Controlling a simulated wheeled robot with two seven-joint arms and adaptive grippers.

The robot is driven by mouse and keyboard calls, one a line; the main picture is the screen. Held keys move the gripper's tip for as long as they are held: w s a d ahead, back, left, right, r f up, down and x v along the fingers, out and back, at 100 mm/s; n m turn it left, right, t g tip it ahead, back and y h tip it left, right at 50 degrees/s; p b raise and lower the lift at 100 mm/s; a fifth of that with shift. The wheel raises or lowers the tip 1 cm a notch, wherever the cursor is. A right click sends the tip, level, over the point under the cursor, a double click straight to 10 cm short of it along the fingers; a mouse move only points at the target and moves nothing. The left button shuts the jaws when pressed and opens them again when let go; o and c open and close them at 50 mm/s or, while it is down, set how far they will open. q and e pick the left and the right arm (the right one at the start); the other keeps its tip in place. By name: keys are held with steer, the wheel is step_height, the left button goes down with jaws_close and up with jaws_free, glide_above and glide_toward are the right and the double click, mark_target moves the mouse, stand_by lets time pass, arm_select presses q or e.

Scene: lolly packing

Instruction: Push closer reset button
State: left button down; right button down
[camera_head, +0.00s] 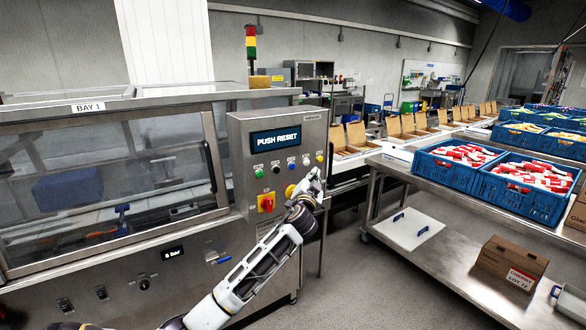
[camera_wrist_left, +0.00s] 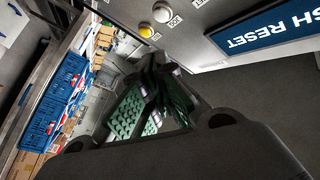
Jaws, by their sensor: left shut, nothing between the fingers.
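The closer's control panel (camera_head: 280,170) has a lit display (camera_head: 275,139) reading PUSH RESET. Below it is a row of small buttons: green, black, blue, white (camera_head: 306,161) and yellow (camera_head: 319,158). Their labels are too small to read in the head view. My left gripper (camera_head: 313,174) is shut and empty in front of the panel's lower right, just below the yellow button. In the left wrist view, the shut fingers (camera_wrist_left: 152,66) point towards the yellow button (camera_wrist_left: 146,30) and white button (camera_wrist_left: 162,12), with a visible gap. My right gripper is not in view.
A red and yellow rotary switch (camera_head: 266,203) sits low on the panel. The closer's clear guard (camera_head: 120,175) is to the left. A conveyor with open cartons (camera_head: 352,138) runs behind. A steel table (camera_head: 480,212) with blue crates (camera_head: 519,198) stands to the right.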

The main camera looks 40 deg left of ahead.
arm_select(q)
steer(key=w+a, duration=0.3)
steer(key=a, duration=0.4)
steer(key=shift+a, duration=0.3)
steer(key=shift+w+a, duration=0.2)
steer(key=shift+a, duration=0.25)
steer(key=shift+w+a, duration=0.2)
steer(key=shift+a, duration=0.25)
stand_by(3.2)
steer(key=shift+d, duration=0.15)
steer(key=shift+s+d, duration=0.35)
steer(key=shift+d, duration=0.35)
steer(key=shift+d, duration=0.1)
steer(key=shift+s+d, duration=0.3)
steer(key=shift+d, duration=0.45)
steer(key=shift+s+d, duration=0.35)
steer(key=shift+d, duration=0.4)
steer(key=shift+s+d, duration=0.3)
steer(key=shift+d, duration=0.45)
